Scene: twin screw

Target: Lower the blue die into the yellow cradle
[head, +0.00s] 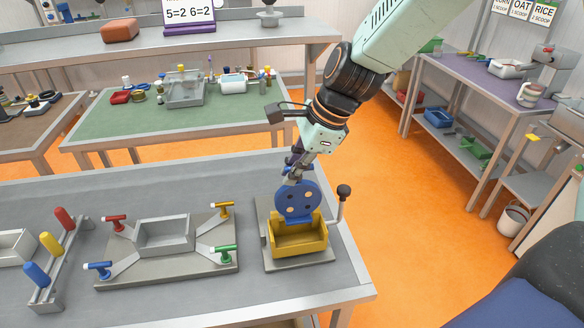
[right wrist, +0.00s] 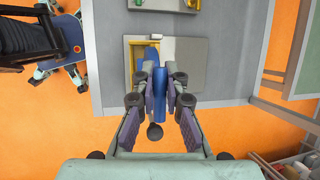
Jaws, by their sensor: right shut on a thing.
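The blue die (head: 298,203) is an upright round disc with holes. My right gripper (head: 299,172) is shut on its upper part from above; the left wrist is not shown. The yellow cradle (head: 299,244) is an open-topped block on a grey plate. The die's lower edge is at the cradle's back rim in the head view, partly hidden behind or within it; I cannot tell if they touch. In the right wrist view the die (right wrist: 159,92) is edge-on between the fingers, with part of the cradle (right wrist: 135,62) beyond. My left gripper is not in view.
A lever with a black ball (head: 343,191) stands close to the cradle's right. Left of it is a grey fixture (head: 165,234) with several coloured-handled clamps. A rack with red, yellow and blue handles (head: 49,243) is farther left. The table's right edge is near.

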